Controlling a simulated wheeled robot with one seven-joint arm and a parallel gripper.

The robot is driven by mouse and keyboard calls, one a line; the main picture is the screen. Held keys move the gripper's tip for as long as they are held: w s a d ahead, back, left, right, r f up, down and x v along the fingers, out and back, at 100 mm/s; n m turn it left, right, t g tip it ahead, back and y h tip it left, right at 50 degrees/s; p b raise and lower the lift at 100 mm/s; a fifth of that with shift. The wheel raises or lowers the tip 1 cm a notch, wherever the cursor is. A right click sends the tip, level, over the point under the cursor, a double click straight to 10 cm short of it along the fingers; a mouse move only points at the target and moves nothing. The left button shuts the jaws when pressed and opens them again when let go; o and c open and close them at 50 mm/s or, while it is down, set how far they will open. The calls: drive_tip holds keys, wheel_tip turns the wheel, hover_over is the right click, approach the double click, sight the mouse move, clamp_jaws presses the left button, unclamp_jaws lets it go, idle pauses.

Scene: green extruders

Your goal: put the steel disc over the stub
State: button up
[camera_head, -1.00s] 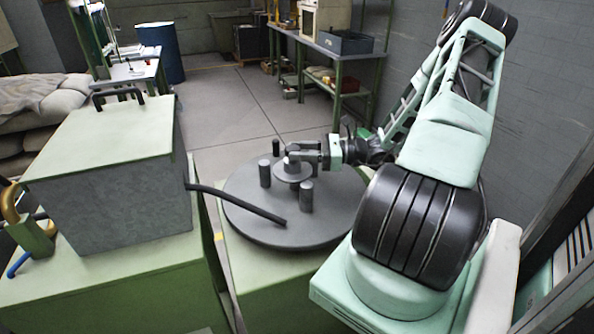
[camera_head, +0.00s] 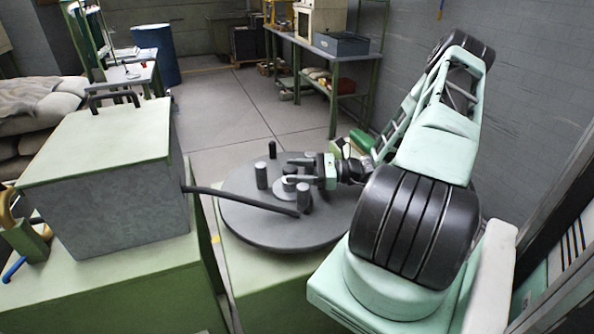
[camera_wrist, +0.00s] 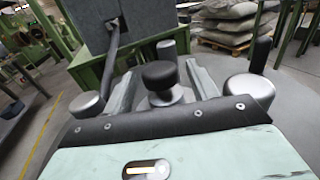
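The steel disc (camera_head: 280,191) is small and grey and lies low among the upright posts on the round dark plate (camera_head: 265,232). In the wrist view, a dark knob (camera_wrist: 160,74) stands between my fingers above a wider grey base. My gripper (camera_head: 300,170) is at the disc from the right. Its two fingers are apart, with a gap on each side of the knob in the wrist view (camera_wrist: 163,90). I cannot make out the stub under the disc, so I cannot tell how the disc sits on it.
Posts stand close around: one at left (camera_head: 262,175), one in front (camera_head: 304,198), one behind (camera_head: 272,150). A dark bar (camera_head: 240,200) reaches over the plate from the grey box (camera_head: 115,190). A workbench (camera_head: 335,52) stands behind.

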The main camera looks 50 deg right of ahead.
drive_tip(key=shift+r, duration=0.25)
drive_tip(key=shift+s+d+f, duration=0.1)
drive_tip(key=shift+s+d, duration=0.15)
drive_tip(key=b+v, duration=0.2)
drive_tip(key=v, duration=0.9)
drive_tip(key=shift+s+d, duration=0.1)
drive_tip(key=shift+s, duration=0.05)
